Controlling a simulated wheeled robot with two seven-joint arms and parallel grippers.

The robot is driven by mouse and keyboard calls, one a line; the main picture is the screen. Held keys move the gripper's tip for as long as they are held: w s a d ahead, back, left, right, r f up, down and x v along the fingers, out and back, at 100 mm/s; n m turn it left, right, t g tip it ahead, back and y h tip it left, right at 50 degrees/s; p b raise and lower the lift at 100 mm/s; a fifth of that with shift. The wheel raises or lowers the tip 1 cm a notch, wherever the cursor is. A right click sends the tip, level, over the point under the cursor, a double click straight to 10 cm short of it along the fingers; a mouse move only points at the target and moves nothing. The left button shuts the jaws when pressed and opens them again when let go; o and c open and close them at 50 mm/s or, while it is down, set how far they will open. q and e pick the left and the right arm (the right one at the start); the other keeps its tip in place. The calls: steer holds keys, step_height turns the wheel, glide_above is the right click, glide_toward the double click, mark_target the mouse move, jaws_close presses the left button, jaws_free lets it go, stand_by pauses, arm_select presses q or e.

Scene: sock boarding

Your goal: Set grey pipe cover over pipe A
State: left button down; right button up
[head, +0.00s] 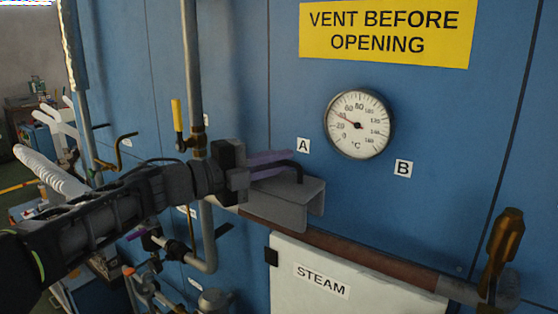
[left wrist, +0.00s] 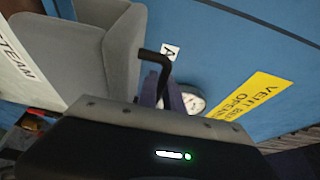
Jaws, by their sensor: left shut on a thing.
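The grey pipe cover (head: 290,207) is a channel-shaped piece with a black bent handle (head: 292,166) on top. It is at the left end of the brown horizontal pipe (head: 345,248), below the label A (head: 303,145). I cannot tell whether it rests on the pipe or is held just above it. My left gripper (head: 272,164), with purple fingers, is shut on the cover's handle. The left wrist view shows the cover (left wrist: 122,50), the black handle (left wrist: 154,62) and the label A (left wrist: 171,51). My right gripper is not in view.
A dial gauge (head: 358,124) and label B (head: 403,168) are on the blue wall right of the cover. A white STEAM panel (head: 370,290) is below the pipe. A brown-handled fitting (head: 505,240) stands at the right. Vertical pipes and a yellow-handled valve (head: 178,115) are near my left arm.

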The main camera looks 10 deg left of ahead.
mark_target(259, 199)
arm_select(q)
steer(key=shift+f+b, duration=2.85)
steer(key=shift+f, duration=0.7)
steer(key=c, duration=1.4)
jaws_free()
steer(key=shift+s+a, duration=0.15)
steer(key=b+v, duration=0.1)
steer(key=v, duration=0.6)
steer(key=shift+s+a+r, duration=0.1)
steer(key=shift+s+a, duration=0.05)
steer(key=shift+s, duration=0.05)
